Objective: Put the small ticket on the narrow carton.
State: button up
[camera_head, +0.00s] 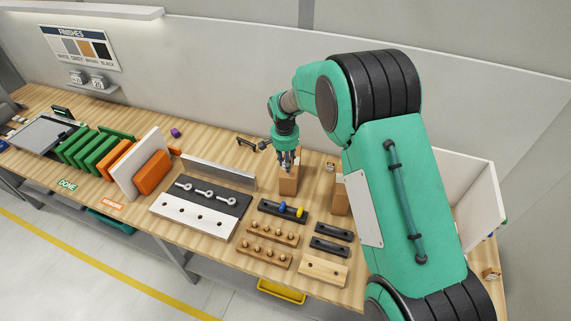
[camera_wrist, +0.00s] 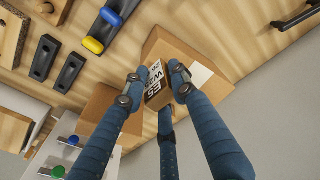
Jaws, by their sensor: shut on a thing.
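The small ticket (camera_wrist: 155,87) shows in the wrist view as a small brown block with a white face and black print. My gripper (camera_wrist: 158,80) is shut on it, with fingers on both sides. Behind it is a brown carton (camera_wrist: 187,48) with a white label. In the head view my gripper (camera_head: 288,160) points down over this carton (camera_head: 289,184). I cannot tell whether the ticket touches it. A second carton (camera_head: 340,198) stands to the right, partly hidden by my arm; it also shows in the wrist view (camera_wrist: 92,103). I cannot tell which carton is the narrow one.
A black holder (camera_head: 283,211) with blue and yellow pieces lies in front of the cartons. Wooden peg blocks (camera_head: 272,233) and black handles (camera_head: 331,231) lie nearer. A grey metal strip (camera_head: 218,173) is at left. A white-walled bin (camera_head: 468,180) stands at right.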

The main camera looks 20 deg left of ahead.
jog(key=shift+w+a+f, duration=0.1)
jog(key=shift+w+a, duration=0.6)
jog(key=shift+w, duration=0.35)
jog(key=shift+f+p, duration=0.45)
jog(key=shift+f, duration=1.3)
jog(key=shift+f, duration=0.15)
jog(key=o, duration=0.9)
jog(key=shift+r, duration=0.2)
jog(key=r, duration=0.4)
jog(key=s+r+b, duration=0.1)
jog(key=r, duration=0.6)
jog(key=shift+s+r, duration=0.15)
jog(key=shift+r, duration=0.25)
